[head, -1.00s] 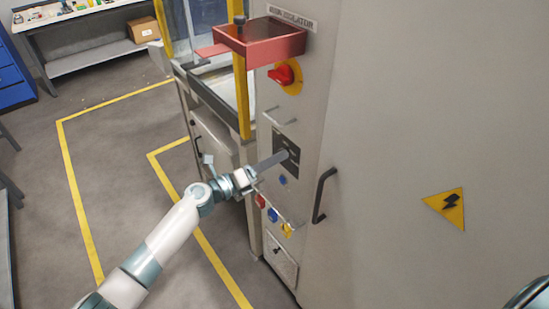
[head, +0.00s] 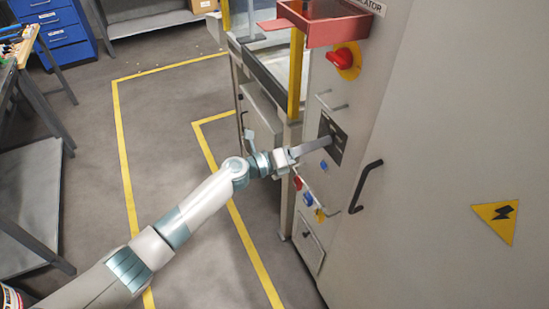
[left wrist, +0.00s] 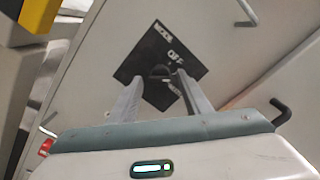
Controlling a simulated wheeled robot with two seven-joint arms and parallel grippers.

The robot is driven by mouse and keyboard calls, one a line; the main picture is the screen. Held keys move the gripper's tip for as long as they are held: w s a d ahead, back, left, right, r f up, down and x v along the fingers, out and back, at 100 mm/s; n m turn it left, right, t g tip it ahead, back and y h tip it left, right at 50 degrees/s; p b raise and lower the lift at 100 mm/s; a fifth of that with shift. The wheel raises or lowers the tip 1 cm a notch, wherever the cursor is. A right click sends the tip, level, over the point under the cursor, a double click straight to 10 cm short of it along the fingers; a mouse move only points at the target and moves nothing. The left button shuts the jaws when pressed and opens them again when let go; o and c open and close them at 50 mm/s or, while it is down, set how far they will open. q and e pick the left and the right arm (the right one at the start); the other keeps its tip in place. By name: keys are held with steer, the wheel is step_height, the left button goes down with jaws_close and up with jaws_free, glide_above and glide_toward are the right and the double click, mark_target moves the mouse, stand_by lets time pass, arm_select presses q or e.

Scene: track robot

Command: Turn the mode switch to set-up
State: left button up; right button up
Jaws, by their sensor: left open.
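The mode switch has a black square plate (head: 338,133) on the narrow grey face of the cabinet. In the left wrist view the plate (left wrist: 187,58) carries white lettering, with "MODE" and "OFF" readable and a lower word partly hidden. Its small dark knob (left wrist: 160,71) shows between the fingertips. My left gripper (head: 323,145) reaches the plate from the left. Its fingers are open, one on each side of the knob in the left wrist view (left wrist: 158,78). I cannot tell whether they touch it. My right gripper is not in view.
Above the switch are a red rotary isolator (head: 340,60) on yellow and a red tray (head: 325,28). Below are red, blue and yellow controls (head: 308,199). A black door handle (head: 366,186) sticks out to the right.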

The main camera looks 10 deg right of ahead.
arm_select(q)
steer(key=b+v, duration=0.4)
steer(key=v, duration=1.2)
steer(key=shift+a, duration=0.1)
